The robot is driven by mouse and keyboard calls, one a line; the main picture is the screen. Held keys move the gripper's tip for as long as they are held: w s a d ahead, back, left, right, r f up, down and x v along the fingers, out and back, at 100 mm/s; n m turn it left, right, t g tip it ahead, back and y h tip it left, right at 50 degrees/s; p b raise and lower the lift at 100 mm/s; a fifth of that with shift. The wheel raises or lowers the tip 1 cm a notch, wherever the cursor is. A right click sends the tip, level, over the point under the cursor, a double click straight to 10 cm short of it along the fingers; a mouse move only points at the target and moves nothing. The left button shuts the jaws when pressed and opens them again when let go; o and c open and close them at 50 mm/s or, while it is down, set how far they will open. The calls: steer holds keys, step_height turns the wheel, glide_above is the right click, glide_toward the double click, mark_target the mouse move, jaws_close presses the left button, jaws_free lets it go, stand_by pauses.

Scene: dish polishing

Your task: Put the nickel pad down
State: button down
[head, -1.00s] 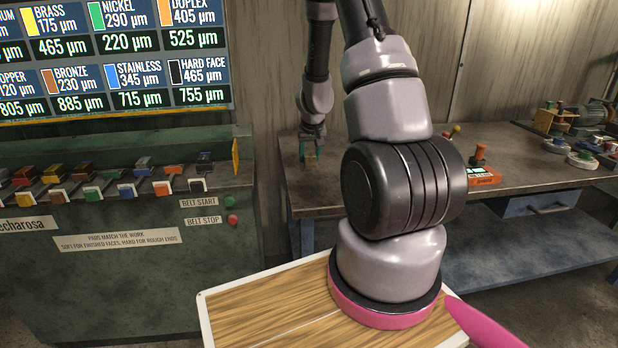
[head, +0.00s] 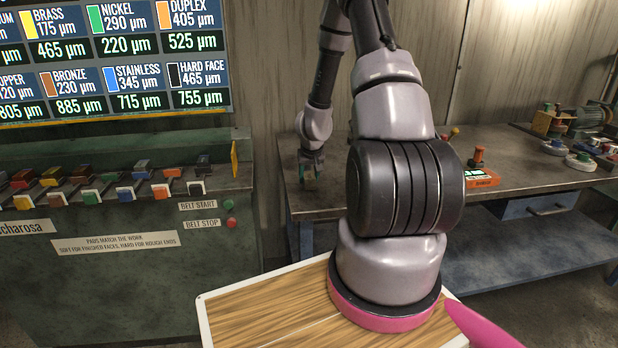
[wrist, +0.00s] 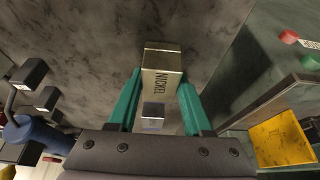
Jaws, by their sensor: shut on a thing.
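The nickel pad (wrist: 160,75) is a pale metallic block marked NICKEL, seen in the wrist view between the two green fingers. My gripper (wrist: 159,92) is shut on it. In the head view my gripper (head: 309,171) is small and points down over the left end of the grey workbench (head: 340,196). Its fingers are just above or at the bench top; I cannot tell whether the pad touches the surface. The pad itself is too small to make out clearly in the head view.
The green machine (head: 130,230) with rows of coloured pads stands left of the bench, with BELT START and BELT STOP buttons (head: 231,222). A red-orange box (head: 481,178) and a stamp-like handle sit further right on the bench.

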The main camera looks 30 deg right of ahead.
steer(key=shift+c, duration=1.6)
jaws_free()
steer(key=shift+f, duration=0.1)
steer(key=s+a+r+t+y, duration=0.1)
steer(key=s+a+r, duration=0.25)
steer(key=r, duration=0.65)
steer(key=s+a+r+y, duration=0.1)
steer(key=s+a+r, duration=0.25)
steer(key=r, duration=0.65)
steer(key=s+a+r+t+y, duration=0.1)
steer(key=s+a+r, duration=0.25)
steer(key=r, duration=0.65)
steer(key=s+a+r, duration=0.2)
steer(key=s+r, duration=0.3)
steer(key=s, duration=0.3)
steer(key=s+a+r+m+t, duration=0.1)
steer(key=s+a+r, duration=0.2)
steer(key=s, duration=0.6)
step_height(320, 180, up, 3)
steer(key=shift+s+f, duration=0.1)
steer(key=shift+s, duration=0.1)
